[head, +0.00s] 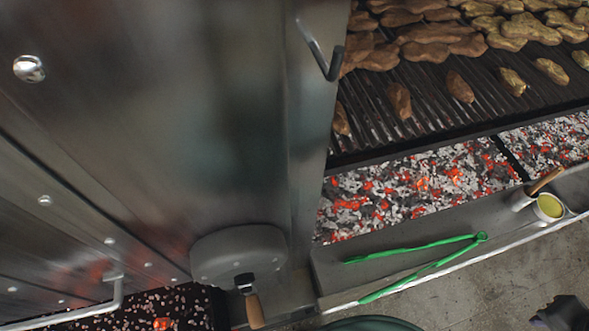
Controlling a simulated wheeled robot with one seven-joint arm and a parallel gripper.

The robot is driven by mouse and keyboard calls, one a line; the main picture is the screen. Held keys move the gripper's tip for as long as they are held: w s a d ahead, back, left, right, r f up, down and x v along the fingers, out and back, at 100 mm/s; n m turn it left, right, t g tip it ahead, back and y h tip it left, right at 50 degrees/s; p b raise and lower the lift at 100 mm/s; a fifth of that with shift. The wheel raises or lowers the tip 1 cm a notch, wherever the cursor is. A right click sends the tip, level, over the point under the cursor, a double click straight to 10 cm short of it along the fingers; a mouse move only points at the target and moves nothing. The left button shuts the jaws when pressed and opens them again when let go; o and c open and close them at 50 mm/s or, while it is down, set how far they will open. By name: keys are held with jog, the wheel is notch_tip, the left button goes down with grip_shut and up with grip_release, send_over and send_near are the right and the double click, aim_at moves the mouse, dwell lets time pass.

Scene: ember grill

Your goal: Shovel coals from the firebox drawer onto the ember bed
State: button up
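The ember bed (420,187) lies under the front of the grill at right, filled with grey ash and glowing red coals. The firebox drawer's dark coals (175,305) show at the bottom left, mostly dark with pale flecks and a red glow; the picture edge cuts them off. A grey metal scoop-like tool (238,252) with a wooden handle (255,310) is against the metal body between the drawer and the ledge. I cannot tell whether it hangs or rests there. My gripper is not clearly visible.
Metal panels (160,130) fill the left, with a hook-shaped bar (322,50). Meat pieces (430,40) lie on the grate (430,105). Green tongs (420,265) and a cup of yellow liquid (549,207) are on the ledge. A dark object (565,313) sits bottom right, unclear.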

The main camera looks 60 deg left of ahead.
jog(key=w+p+v, duration=0.2)
jog(key=p+v, duration=0.7)
jog(key=v, duration=0.2)
jog(key=shift+w+r+p, duration=0.25)
jog(key=shift+r+p, duration=0.1)
jog(key=shift+r, duration=0.15)
jog(key=shift+w+f, duration=0.1)
